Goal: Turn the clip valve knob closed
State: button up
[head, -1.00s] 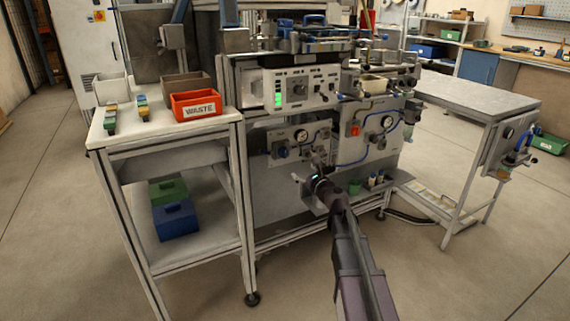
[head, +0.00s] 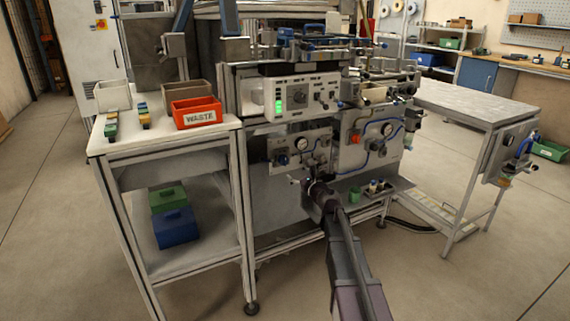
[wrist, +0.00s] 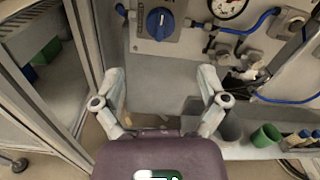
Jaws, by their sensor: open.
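A blue valve knob (wrist: 159,22) sits on a grey panel at the top of the wrist view, its raised grip bar roughly upright. It also shows small in the head view (head: 283,159), left of a round gauge (head: 301,143). No readable label tells me whether it is the clip valve. My gripper (wrist: 162,78) is open and empty, its two fingers spread apart below the knob in the wrist view, not touching it. In the head view my gripper (head: 306,179) is in front of the lower machine, below and right of the knob, partly hidden by my arm.
A second panel to the right carries a gauge (head: 387,129), a red knob (head: 355,139) and blue hoses. A green cup (wrist: 266,135) stands on a low shelf right of my gripper. A frame post (wrist: 85,40) rises on the left. A white table with a red WASTE bin (head: 196,112) stands left.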

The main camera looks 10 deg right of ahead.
aim_at(286, 162)
jog(key=x, duration=0.9)
jog(key=shift+w+a+f, duration=0.1)
jog(key=shift+w, duration=0.15)
